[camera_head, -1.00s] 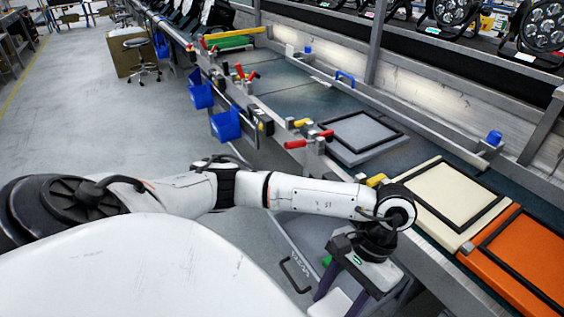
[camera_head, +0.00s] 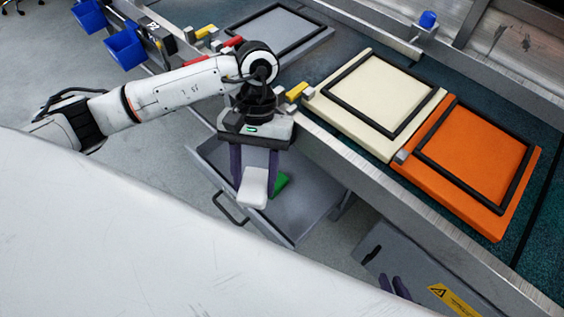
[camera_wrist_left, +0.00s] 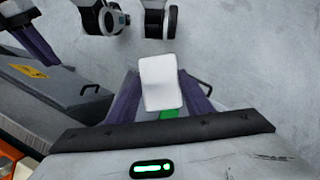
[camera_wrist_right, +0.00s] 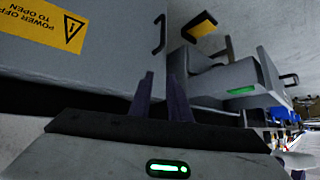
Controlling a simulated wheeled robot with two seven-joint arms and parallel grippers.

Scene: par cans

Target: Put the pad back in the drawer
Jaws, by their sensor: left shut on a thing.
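The pad (camera_head: 255,188) is a small white block. My left gripper (camera_head: 254,180) points down and is shut on it. The pad also shows between the fingers in the left wrist view (camera_wrist_left: 160,82). The open grey drawer (camera_head: 310,198) lies below and behind the pad in the head view. From this angle I cannot tell the pad's height above it. A green thing (camera_head: 280,183) shows beside the pad, partly hidden by it. My right gripper (camera_wrist_right: 161,82) is empty, its fingers a little apart. Its fingertips also show low in the head view (camera_head: 394,287).
A grey cabinet front with a yellow warning label (camera_head: 452,298) is near my right gripper. The bench above holds a cream panel (camera_head: 350,115), an orange panel (camera_head: 425,178) and a grey panel (camera_head: 258,28) with black frames. Blue bins (camera_head: 126,47) hang at its edge.

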